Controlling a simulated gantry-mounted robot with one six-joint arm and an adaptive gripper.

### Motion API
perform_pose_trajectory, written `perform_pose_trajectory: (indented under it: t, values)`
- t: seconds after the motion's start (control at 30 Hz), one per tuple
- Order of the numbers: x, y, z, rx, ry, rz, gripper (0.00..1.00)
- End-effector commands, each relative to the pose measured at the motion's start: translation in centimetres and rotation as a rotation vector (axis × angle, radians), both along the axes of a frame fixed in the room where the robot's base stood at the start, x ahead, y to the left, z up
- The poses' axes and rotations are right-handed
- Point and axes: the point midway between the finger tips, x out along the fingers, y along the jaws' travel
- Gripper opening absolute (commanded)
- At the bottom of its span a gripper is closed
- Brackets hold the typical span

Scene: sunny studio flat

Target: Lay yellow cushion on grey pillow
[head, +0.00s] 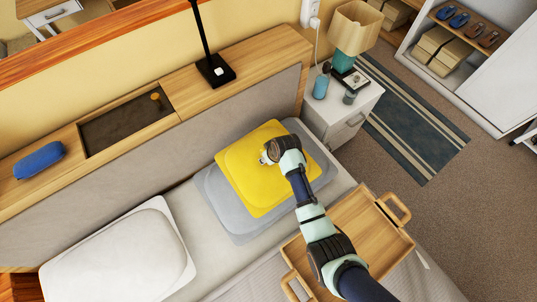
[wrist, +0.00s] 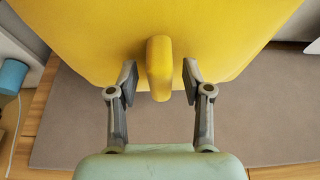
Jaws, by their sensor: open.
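The yellow cushion (head: 240,170) lies on top of the grey pillow (head: 215,197) at the head of the bed, and grey margins show around it. In the wrist view the yellow cushion (wrist: 90,40) fills the upper part, with a raised yellow tab (wrist: 159,68) sticking out toward me. My gripper (head: 268,156) is over the cushion in the head view. In the wrist view my gripper (wrist: 159,84) is open, with one finger on each side of the tab and a gap to it on both sides. The arm hides part of the cushion and pillow.
A white pillow (head: 120,258) lies to the left on the bed. A wooden tray (head: 372,222) with handles stands to the right, beneath my arm. The headboard shelf holds a black lamp base (head: 215,70) and a blue case (head: 40,160). A nightstand (head: 340,115) stands behind at right.

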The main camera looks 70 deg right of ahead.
Motion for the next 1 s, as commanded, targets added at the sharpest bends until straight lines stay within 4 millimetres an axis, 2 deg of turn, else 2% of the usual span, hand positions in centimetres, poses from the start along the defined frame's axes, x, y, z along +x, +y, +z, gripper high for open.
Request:
perform_pose_trajectory:
  t: [0.17, 0.5, 0.63, 0.77, 1.0]
  values:
    - [-0.1, 0.1, 0.9, -0.001, 0.000, 0.000, 0.49]
    - [-2.7, 1.7, 8.4, -0.002, -0.002, -0.001, 0.49]
    - [-3.4, 2.2, 10.5, -0.002, -0.002, 0.000, 0.49]
    - [-3.8, 2.5, 11.3, 0.000, -0.001, -0.001, 0.49]
    - [-3.8, 2.6, 11.4, 0.000, 0.000, 0.000, 0.49]
